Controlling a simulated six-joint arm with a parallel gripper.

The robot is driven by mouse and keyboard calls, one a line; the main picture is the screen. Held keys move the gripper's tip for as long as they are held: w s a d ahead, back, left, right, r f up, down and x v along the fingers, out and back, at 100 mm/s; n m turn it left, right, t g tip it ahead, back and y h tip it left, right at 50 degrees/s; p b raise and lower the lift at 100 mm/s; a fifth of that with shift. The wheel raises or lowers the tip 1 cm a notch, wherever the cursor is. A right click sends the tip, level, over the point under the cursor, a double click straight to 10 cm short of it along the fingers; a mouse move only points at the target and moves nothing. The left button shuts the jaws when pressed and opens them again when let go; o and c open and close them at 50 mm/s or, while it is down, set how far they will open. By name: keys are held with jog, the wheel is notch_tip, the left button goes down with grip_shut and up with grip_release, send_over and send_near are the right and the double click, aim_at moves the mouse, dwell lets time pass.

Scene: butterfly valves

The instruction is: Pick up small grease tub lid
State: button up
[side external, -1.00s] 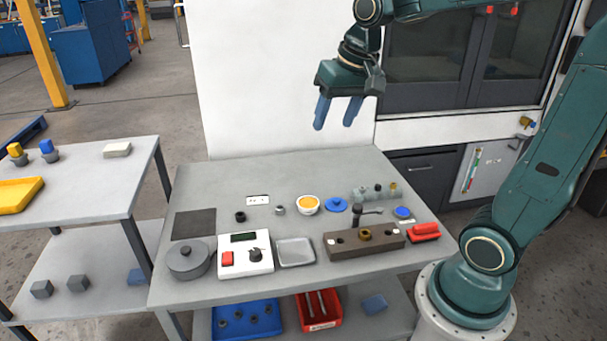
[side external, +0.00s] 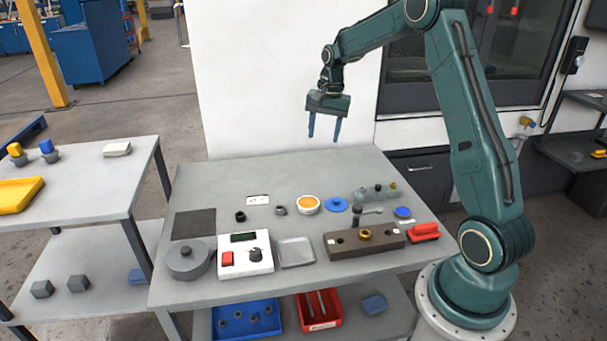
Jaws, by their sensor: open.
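The blue disc-shaped lid (side external: 336,205) lies flat on the table, with a small knob at its middle. Just left of it stands the small white grease tub (side external: 308,205), uncovered, with orange grease showing. My gripper (side external: 324,133) hangs in the air above the back of the table, fingers pointing down. It is open and empty, well above the lid and apart from it.
A brown block (side external: 365,242) with a brass ring and an upright dark tool stand in front of the lid. A grey valve body (side external: 372,193) lies to its right, near another blue round piece (side external: 403,212). A white scale (side external: 245,256) and grey tray (side external: 296,252) are at front.

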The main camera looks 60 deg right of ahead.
jog(key=d+f+m+g+y, duration=0.1)
jog(key=d+f+m, duration=0.3)
jog(key=d+f, duration=0.8)
send_over(337, 199)
notch_tip(337, 199, down, 11)
jog(key=shift+d+r, duration=0.1)
jog(key=shift+r, duration=0.1)
jog(key=shift+f, duration=0.2)
jog(key=shift+f, duration=0.1)
jog(key=shift+f, duration=2.55)
jog(key=c, duration=1.1)
